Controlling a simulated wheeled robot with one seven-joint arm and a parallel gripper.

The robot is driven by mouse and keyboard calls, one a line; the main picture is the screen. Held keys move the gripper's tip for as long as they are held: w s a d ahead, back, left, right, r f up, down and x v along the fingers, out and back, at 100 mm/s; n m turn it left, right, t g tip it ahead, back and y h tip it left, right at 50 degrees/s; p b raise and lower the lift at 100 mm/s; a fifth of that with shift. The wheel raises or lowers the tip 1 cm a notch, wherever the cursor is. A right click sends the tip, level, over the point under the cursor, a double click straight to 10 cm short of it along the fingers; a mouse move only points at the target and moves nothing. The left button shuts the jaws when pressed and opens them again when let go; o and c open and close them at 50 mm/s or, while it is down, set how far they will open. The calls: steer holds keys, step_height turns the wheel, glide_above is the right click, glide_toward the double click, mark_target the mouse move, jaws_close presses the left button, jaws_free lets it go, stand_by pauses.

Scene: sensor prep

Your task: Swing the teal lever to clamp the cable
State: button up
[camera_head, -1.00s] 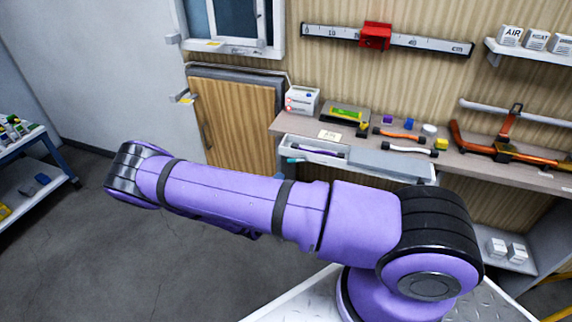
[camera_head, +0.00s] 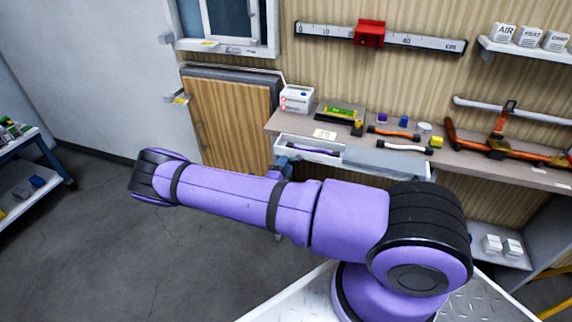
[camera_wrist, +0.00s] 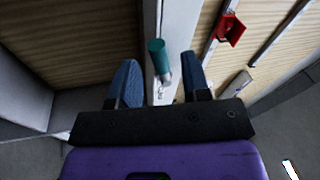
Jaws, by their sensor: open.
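In the wrist view the teal lever (camera_wrist: 157,58) shows as a teal cylindrical grip with a short metal end, against a narrow white panel. My gripper (camera_wrist: 160,74) is open, with one blue finger on each side of the lever's line and gaps on both sides. I cannot tell whether the fingertips reach its depth. In the head view my gripper (camera_head: 284,166) is partly hidden behind my arm, at the left end of the white tray (camera_head: 352,158) under the bench edge; the lever is hidden there.
The bench (camera_head: 462,160) also carries a white box (camera_head: 297,98), a green-topped device (camera_head: 340,113) and an orange pipe assembly (camera_head: 500,146). A purple rod (camera_head: 300,148) lies in the tray. A wooden door (camera_head: 228,115) stands left of the bench.

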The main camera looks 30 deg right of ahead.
steer(key=shift+w+d+r, duration=0.1)
steer(key=shift+w+d, duration=0.15)
steer(key=shift+d, duration=0.2)
jaws_close()
steer(key=shift+a+r+m+g, duration=0.1)
steer(key=shift+r+m+g, duration=0.15)
steer(key=shift+m, duration=0.7)
steer(key=shift+r+m+g, duration=0.25)
steer(key=shift+m, duration=0.7)
jaws_free()
steer(key=v, duration=1)
steer(key=shift+a, duration=0.35)
steer(key=shift+s+f, duration=0.1)
